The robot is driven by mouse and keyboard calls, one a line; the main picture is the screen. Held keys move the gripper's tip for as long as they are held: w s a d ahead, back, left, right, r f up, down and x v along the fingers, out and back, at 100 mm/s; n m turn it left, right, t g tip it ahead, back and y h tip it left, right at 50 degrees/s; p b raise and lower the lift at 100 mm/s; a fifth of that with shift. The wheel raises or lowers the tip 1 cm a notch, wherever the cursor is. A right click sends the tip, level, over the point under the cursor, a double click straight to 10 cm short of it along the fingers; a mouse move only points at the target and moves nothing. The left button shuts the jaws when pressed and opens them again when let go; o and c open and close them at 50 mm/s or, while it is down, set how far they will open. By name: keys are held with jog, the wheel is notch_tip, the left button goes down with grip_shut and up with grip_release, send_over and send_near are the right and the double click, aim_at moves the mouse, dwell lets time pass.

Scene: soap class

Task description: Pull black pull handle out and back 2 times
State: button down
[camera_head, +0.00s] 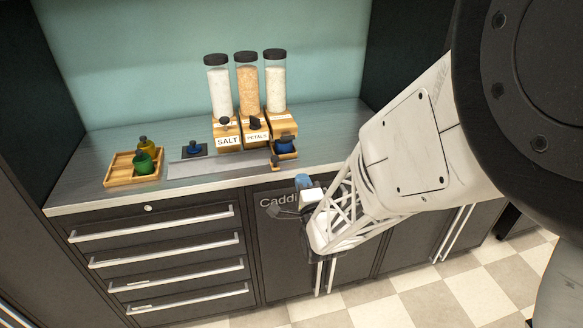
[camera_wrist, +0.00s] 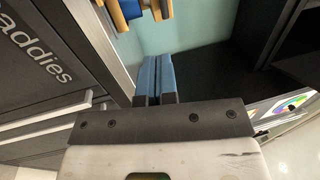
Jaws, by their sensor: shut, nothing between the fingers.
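Three clear dispensers with black lids stand on wooden bases at the back of the counter. Small black knob-like handles show at their fronts: one on the SALT base (camera_head: 224,121), one on the PETALS base (camera_head: 254,123), and one low at the right base (camera_head: 287,137). I cannot tell which is the task's black pull handle. My gripper (camera_head: 303,181) has blue fingertips and is in front of the counter edge, right of and below the dispensers, apart from them. In the wrist view its blue fingers (camera_wrist: 154,76) lie together, shut and empty.
A wooden tray (camera_head: 118,182) with green and yellow bottles sits left on the counter (camera_head: 95,152). A dark blue item (camera_head: 285,147) sits below the right dispenser. Drawers with silver bar handles (camera_head: 150,229) are below. Wooden and blue parts (camera_wrist: 119,14) show at the wrist view's top.

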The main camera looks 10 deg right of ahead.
jog(key=shift+s, duration=0.15)
jog(key=shift+s+f, duration=0.2)
jog(key=shift+s, duration=0.7)
jog(key=shift+s+f, duration=0.2)
jog(key=shift+s, duration=0.7)
jog(key=shift+s+r, duration=0.5)
jog(key=shift+r, duration=0.35)
jog(key=shift+s+r, duration=0.5)
jog(key=shift+r, duration=0.3)
jog(key=shift+s+r, duration=0.5)
jog(key=shift+r, duration=0.35)
jog(key=shift+r, duration=0.1)
